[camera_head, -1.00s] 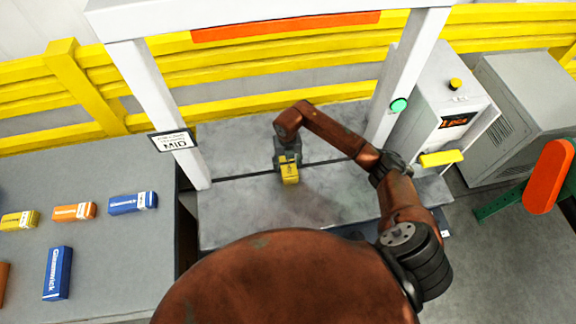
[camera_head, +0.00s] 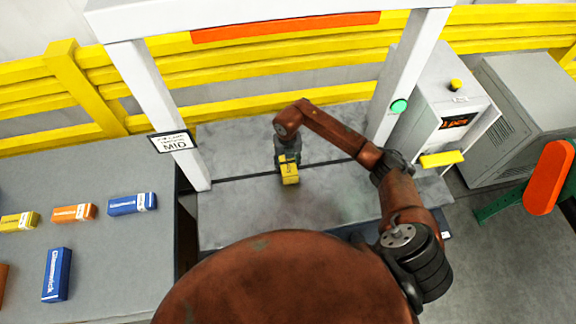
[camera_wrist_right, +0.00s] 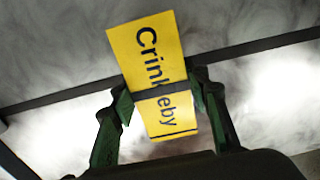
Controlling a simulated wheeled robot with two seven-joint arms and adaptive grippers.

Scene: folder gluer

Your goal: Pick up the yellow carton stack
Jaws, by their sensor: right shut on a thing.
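The yellow carton stack (camera_head: 289,174) is at the middle of the grey bed under the white frame. In the right wrist view the yellow carton stack (camera_wrist_right: 146,50) shows dark lettering "Crinkleby" and a dark band across it, and sits tilted between the fingers. My right gripper (camera_head: 287,158) is shut on it, with one green finger on each side in the wrist view (camera_wrist_right: 162,98). Whether the stack touches the bed is hard to tell. My left gripper is not in view.
The white gantry frame (camera_head: 153,100) stands around the bed (camera_head: 240,215). On the grey table (camera_head: 110,250) at left lie blue (camera_head: 132,204), orange (camera_head: 74,213) and yellow (camera_head: 19,221) cartons. A machine box with a display (camera_head: 440,110) stands at right. A yellow fence (camera_head: 250,60) runs behind.

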